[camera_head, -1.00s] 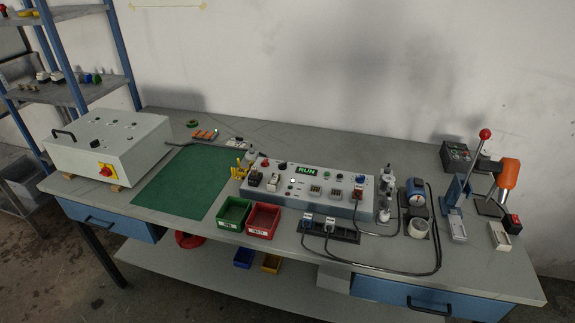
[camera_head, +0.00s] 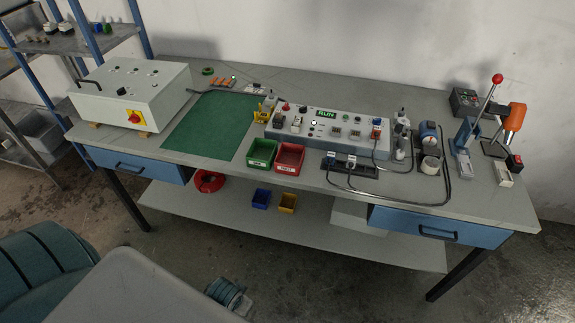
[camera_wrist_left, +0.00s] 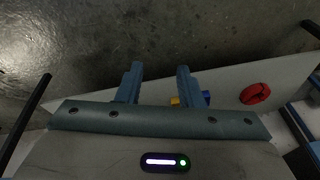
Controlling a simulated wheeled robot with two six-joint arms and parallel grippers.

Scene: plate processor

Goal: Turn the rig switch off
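A pale control box (camera_head: 128,88) stands on the left end of the bench. A red rotary switch (camera_head: 135,118) on a yellow plate is on its front face; its exact setting is too small to read. A grey console (camera_head: 340,138) stands mid-bench with a green lit RUN display (camera_head: 326,114) and several small switches and knobs. No label shows which one is the rig switch. In the left wrist view my left gripper (camera_wrist_left: 158,70) has its fingers apart with nothing between them, above the floor and a lower shelf. My right gripper is not in view.
Green (camera_head: 262,152) and red bins (camera_head: 289,158) sit in front of the console. A green mat (camera_head: 212,125) lies beside the box. A lever press (camera_head: 480,115) stands at the right. A lower shelf (camera_head: 330,232) holds small bins and a red coil (camera_head: 209,181). A rack is at far left.

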